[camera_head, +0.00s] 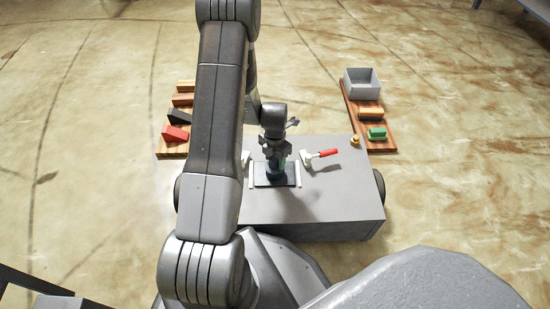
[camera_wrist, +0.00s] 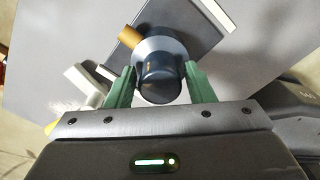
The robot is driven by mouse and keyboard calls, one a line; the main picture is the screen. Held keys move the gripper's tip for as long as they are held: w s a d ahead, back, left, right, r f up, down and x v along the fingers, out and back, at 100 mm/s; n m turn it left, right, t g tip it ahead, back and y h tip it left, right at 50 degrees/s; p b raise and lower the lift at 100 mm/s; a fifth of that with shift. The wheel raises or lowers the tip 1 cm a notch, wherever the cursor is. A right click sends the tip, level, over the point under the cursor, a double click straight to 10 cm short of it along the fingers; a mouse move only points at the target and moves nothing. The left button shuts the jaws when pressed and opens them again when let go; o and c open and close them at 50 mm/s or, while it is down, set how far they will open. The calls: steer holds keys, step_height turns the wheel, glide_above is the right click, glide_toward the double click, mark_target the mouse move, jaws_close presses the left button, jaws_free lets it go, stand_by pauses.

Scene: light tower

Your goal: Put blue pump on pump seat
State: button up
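The blue pump (camera_wrist: 160,72) is a dark blue rounded body with a lighter collar and a brass-coloured stub at its upper left in the wrist view. My gripper (camera_wrist: 160,85) has its green fingers against both sides of the pump. In the head view my gripper (camera_head: 276,158) points down over a dark plate (camera_head: 262,181), which looks like the pump seat, on the grey bench. This plate also shows behind the pump in the wrist view (camera_wrist: 195,30). The pump (camera_head: 277,166) is mostly hidden there by the gripper. I cannot tell whether it touches the plate.
A red-handled clamp (camera_head: 322,154) stands right of the plate; light strips flank the plate. A small brass part (camera_head: 355,140) sits at the bench's (camera_head: 340,195) back right. Wooden boards with blocks lie left (camera_head: 172,152) and right (camera_head: 386,143), the right one with a grey bin (camera_head: 361,85).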

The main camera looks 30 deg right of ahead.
steer(key=shift+o, duration=0.7)
steer(key=shift+r, duration=0.1)
step_height(320, 180, up, 12)
steer(key=p, duration=0.4)
steer(key=shift+p, duration=0.35)
